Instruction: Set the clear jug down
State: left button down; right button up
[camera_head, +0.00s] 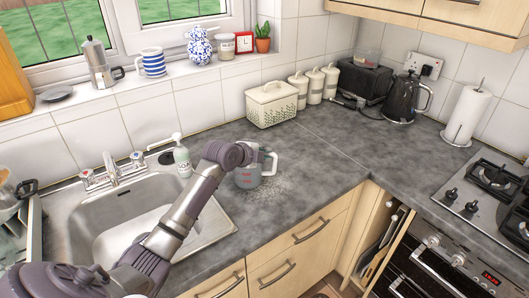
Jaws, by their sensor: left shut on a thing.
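The clear jug (249,178) with red markings is over the grey worktop, just right of the sink. Its handle points right. My left gripper (250,155) is at the jug's top and is shut on it. The wrist hides part of the jug's rim and the fingertips are hard to make out. The jug looks upright. I cannot tell whether its base touches the worktop (310,180). My right gripper is not in view.
The sink (90,222) with its tap (112,168) and a soap bottle (182,160) lies left of the jug. A cream bread bin (272,105) stands behind. A kettle (403,98), paper roll (466,115) and hob (490,190) are right. Worktop right of the jug is clear.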

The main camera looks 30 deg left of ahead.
pick_arm(q)
jog(key=shift+r, duration=0.1)
jog(key=c, duration=1.1)
grip_release()
jog(key=shift+s, duration=0.1)
jog(key=shift+c, duration=0.2)
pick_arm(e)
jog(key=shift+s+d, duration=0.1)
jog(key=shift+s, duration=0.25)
pick_arm(q)
jog(key=shift+s, duration=0.2)
jog(key=b+v, duration=0.2)
jog(key=v, duration=0.9)
jog(key=shift+s+r, duration=0.2)
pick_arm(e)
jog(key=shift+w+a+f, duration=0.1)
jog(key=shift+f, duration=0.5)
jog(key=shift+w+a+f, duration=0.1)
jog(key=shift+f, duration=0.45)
pick_arm(q)
jog(key=shift+f, duration=0.1)
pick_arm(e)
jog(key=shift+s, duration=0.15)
